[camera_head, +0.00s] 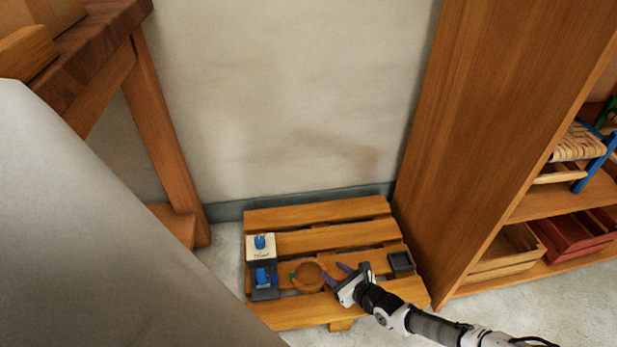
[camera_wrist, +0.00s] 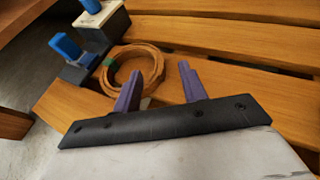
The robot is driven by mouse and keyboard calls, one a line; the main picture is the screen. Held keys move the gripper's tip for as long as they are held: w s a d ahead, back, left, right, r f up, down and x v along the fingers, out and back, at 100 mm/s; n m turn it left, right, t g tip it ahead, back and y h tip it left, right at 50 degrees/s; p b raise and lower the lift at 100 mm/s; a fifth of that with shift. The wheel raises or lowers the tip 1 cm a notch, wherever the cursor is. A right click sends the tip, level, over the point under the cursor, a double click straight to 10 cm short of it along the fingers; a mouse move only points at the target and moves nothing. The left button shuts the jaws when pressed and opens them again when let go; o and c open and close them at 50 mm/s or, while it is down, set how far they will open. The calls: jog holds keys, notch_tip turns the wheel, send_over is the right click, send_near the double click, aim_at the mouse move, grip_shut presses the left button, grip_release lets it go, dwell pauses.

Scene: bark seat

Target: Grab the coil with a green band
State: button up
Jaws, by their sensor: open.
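The coil (camera_head: 308,277) is a brown ring with a green band on its left side, lying on a wooden pallet (camera_head: 318,213). In the wrist view the coil (camera_wrist: 155,66) lies just beyond my fingers, its green band (camera_wrist: 109,68) on the left; the left finger overlaps part of its near side. My gripper (camera_head: 337,275) is beside the coil's right side in the head view. In the wrist view my gripper (camera_wrist: 158,82) is open, with two purple fingers apart and nothing seen held between them. I cannot tell whether a finger touches the coil.
Left of the coil stand a white block with a blue top (camera_head: 260,247) and a dark block with a blue part (camera_head: 264,280). A small dark tray (camera_head: 400,262) sits at the pallet's right. A wooden shelf unit (camera_head: 480,130) rises on the right.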

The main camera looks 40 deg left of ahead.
aim_at(318, 263)
jog(key=x, duration=0.2)
jog(key=b+x, duration=0.1)
jog(key=x, duration=0.3)
jog(key=shift+s, duration=0.4)
jog(key=shift+w+a+f, duration=0.1)
jog(key=shift+a+f, duration=0.05)
jog(key=shift+a, duration=0.2)
grip_shut()
